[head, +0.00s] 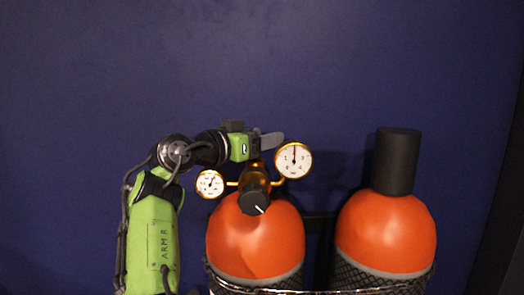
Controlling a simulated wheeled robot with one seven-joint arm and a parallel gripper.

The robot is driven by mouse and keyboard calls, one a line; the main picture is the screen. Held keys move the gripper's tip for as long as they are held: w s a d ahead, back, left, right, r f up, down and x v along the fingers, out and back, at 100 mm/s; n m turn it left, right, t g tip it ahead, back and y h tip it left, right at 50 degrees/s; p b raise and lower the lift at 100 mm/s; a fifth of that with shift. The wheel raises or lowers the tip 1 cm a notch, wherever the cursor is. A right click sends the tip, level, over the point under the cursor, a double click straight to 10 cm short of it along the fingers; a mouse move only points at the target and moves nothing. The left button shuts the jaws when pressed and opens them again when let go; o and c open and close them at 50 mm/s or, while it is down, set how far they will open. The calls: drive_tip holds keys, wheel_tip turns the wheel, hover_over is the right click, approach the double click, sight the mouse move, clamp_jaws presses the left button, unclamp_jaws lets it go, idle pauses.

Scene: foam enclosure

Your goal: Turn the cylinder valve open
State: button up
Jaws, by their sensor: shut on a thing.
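The left orange cylinder (255,240) stands upright with a brass valve body (259,168) on its neck. A regulator with a large gauge (293,160), a small gauge (210,184) and a black knob (254,201) with a white line is fitted at the front. My gripper (269,143) comes in from the left, level, at the top of the brass valve body. It is shut on the cylinder valve there. The grey fingers hide the valve's top, so its handle and how far it is turned do not show.
A second orange cylinder (386,235) with a black cap (397,161) stands to the right. Black netting and a rail (320,291) hold both cylinders low down. A dark blue wall (260,60) is behind, with clear room above the gripper.

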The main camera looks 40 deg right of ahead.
drive_tip(key=shift+t, duration=0.3)
drive_tip(key=o, duration=1)
drive_tip(key=shift+c, duration=0.2)
wheel_tip(320, 180, up, 10)
drive_tip(key=p, duration=0.7)
drive_tip(key=shift+w, duration=0.1)
